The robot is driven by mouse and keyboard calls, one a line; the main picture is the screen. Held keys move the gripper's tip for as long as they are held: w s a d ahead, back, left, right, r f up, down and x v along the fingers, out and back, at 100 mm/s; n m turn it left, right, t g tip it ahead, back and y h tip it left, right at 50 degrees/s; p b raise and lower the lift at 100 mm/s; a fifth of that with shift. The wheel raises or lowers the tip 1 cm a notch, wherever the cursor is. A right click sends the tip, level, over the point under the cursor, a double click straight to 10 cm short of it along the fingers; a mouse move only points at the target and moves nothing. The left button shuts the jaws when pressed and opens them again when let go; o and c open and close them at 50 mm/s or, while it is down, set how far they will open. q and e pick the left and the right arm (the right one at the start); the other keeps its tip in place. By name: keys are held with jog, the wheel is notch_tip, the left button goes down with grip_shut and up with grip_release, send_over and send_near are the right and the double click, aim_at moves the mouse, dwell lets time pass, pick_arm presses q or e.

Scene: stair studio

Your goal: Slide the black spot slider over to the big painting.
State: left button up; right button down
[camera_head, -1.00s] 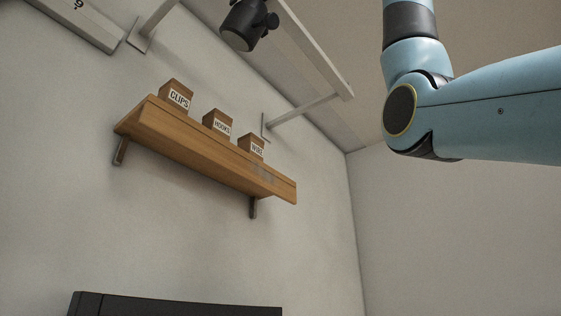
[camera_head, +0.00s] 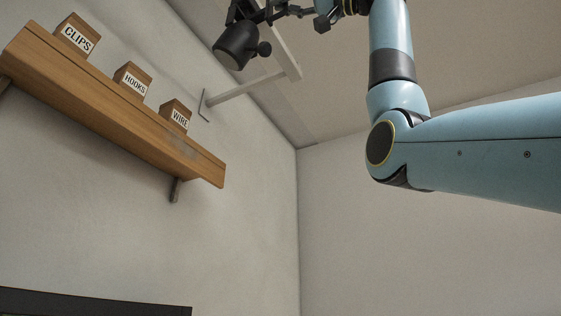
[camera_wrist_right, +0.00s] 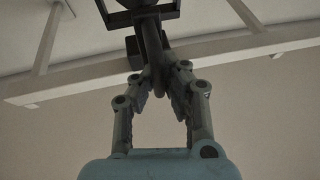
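The black spot slider (camera_head: 237,46) hangs from the white ceiling rail at the top of the head view, with a round knob on its side. My right gripper (camera_head: 265,13) reaches it from the right at the top edge. In the right wrist view its fingers (camera_wrist_right: 158,74) close together on the slider's dark stem (camera_wrist_right: 152,50), just by the rail. A dark-framed edge (camera_head: 95,303) shows at the bottom left of the head view; I cannot tell whether it is the big painting. My left gripper is out of view.
The white rail (camera_head: 288,58) is held off the wall by a bracket arm (camera_head: 240,88) near its end. A wooden shelf (camera_head: 120,113) carries boxes labelled CLIPS (camera_head: 75,37), HOOKS (camera_head: 132,80) and WIRE (camera_head: 175,116). The wall right of the shelf is bare.

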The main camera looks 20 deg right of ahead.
jog(key=shift+w+f, duration=0.1)
jog(key=shift+f, duration=0.05)
jog(key=c, duration=1.4)
grip_release()
jog(key=shift+d, duration=0.25)
jog(key=shift+a, duration=0.15)
jog(key=shift+s, duration=0.2)
jog(key=v, duration=1.2)
jog(key=shift+w, duration=0.1)
